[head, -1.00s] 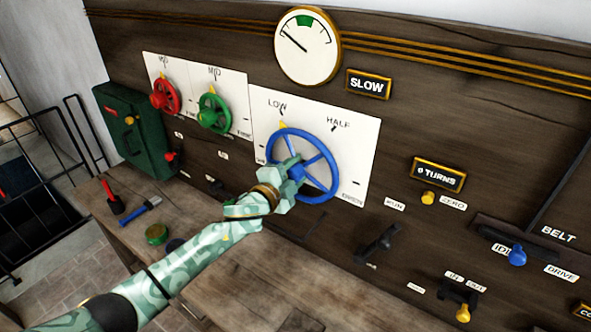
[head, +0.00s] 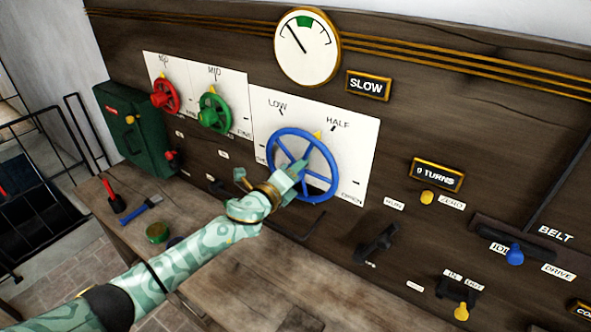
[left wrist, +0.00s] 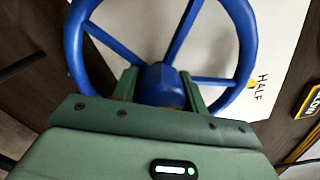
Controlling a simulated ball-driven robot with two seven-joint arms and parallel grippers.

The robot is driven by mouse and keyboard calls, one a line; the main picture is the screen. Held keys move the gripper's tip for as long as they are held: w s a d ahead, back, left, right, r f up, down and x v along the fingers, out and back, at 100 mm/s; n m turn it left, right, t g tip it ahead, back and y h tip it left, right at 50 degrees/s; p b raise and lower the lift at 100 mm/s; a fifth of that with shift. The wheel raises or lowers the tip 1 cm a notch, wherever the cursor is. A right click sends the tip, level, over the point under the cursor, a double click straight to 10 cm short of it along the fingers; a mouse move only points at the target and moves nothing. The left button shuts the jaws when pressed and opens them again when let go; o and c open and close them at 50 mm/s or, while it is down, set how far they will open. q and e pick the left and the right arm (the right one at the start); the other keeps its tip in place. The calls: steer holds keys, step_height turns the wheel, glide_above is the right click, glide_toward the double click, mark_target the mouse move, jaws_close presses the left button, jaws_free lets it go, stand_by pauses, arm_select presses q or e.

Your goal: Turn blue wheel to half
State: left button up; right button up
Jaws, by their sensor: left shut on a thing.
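The blue wheel (head: 335,172) is on a white plate (head: 360,137) in the middle of the panel. Its yellow pointer (head: 318,134) stands between the LOW mark (head: 277,106) and the HALF mark (head: 338,125), nearer HALF. My left gripper (head: 299,168) is shut on the wheel's hub. In the left wrist view its fingers sit on either side of the blue hub (left wrist: 160,84), with spokes and rim (left wrist: 246,45) beyond. My right gripper is not in view.
The round gauge (head: 307,55) has its needle left of the green band, above a SLOW sign (head: 367,85). Red (head: 165,96) and green (head: 213,115) wheels are to the left. Tools and a tin (head: 157,233) lie on the bench. Levers are at lower right.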

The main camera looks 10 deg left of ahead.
arm_select(q)
steer(key=shift+f+m, duration=0.15)
steer(key=shift+m, duration=0.45)
steer(key=o, duration=1)
steer(key=shift+s+a, duration=0.2)
steer(key=shift+s, duration=0.25)
steer(key=v, duration=1.5)
steer(key=shift+s, duration=0.2)
